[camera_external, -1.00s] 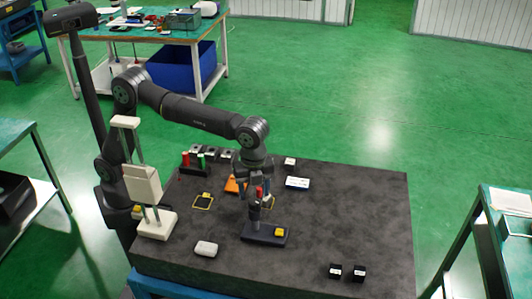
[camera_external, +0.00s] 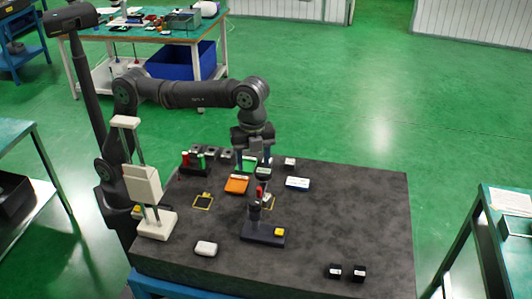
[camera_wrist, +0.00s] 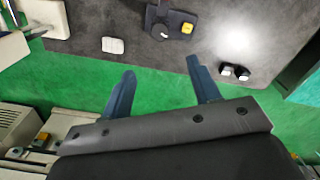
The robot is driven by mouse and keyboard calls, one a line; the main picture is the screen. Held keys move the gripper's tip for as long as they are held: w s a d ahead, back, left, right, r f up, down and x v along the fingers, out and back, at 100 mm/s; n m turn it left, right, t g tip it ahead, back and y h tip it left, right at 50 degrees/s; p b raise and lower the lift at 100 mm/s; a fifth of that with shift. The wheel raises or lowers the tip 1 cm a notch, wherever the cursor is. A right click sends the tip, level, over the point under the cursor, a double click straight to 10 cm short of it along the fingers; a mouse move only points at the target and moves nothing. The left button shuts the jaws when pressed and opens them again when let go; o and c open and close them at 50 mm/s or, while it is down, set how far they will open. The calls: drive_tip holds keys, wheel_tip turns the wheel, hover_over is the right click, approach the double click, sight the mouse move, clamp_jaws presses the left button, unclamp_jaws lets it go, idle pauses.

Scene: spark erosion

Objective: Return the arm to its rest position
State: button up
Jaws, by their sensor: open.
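My gripper (camera_external: 254,160) hangs above the back part of the dark stone table in the external view, its fingers pointing down. In the wrist view my gripper (camera_wrist: 162,92) shows two blue fingers spread apart with nothing between them. Below and in front of it stands a dark device (camera_external: 263,234) with a red top and a yellow block on its base. An orange item (camera_external: 236,184) lies just left of the gripper on the table. A green item partly shows behind the fingers.
A white stand (camera_external: 143,185) rises at the table's left side. A rack with red and green pieces (camera_external: 194,162) sits at the back left. A white block (camera_external: 206,248), a blue-white box (camera_external: 298,183) and two black cubes (camera_external: 347,273) lie on the stone table (camera_external: 360,215). Its right side is mostly bare.

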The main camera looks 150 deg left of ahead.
sight(254, 201)
wheel_tip(254, 201, down, 15)
drive_tip(key=shift+f+n, duration=0.1)
drive_tip(key=shift+n, duration=1.4)
drive_tip(key=n, duration=0.4)
drive_tip(key=shift+n, duration=0.3)
drive_tip(key=n, duration=0.3)
drive_tip(key=shift+n, duration=2.1)
